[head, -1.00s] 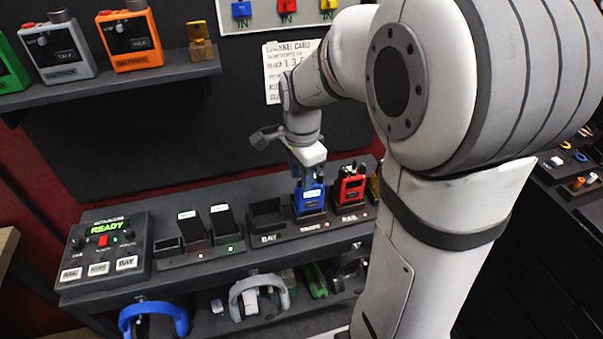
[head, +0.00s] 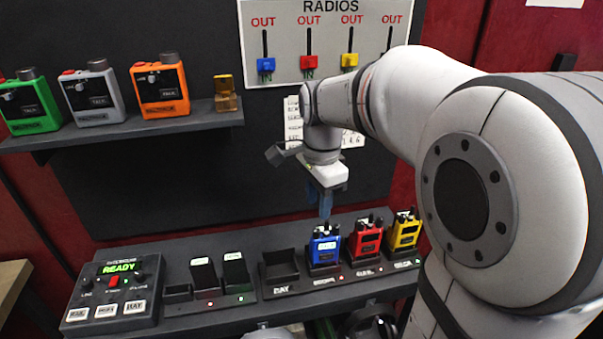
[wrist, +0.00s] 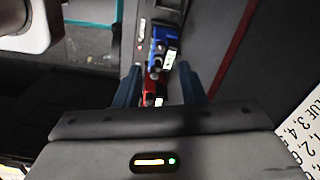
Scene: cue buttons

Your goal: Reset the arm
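My gripper (head: 325,208) hangs from my arm, pointing down above the blue radio (head: 324,248), with a small gap between them in the head view. In the wrist view its two blue fingers (wrist: 158,76) stand apart with nothing held between them. The blue radio (wrist: 164,48) sits upright in a charging slot. The red radio (head: 364,240) and the yellow radio (head: 405,230) stand in slots to its right. The red radio also shows in the wrist view (wrist: 150,92), partly hidden.
A control box (head: 118,285) reading READY stands at the left of the bench. An empty bay (head: 281,266) is left of the blue radio. Green, grey and orange (head: 160,88) devices stand on a shelf. A RADIOS board (head: 330,14) hangs behind my arm.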

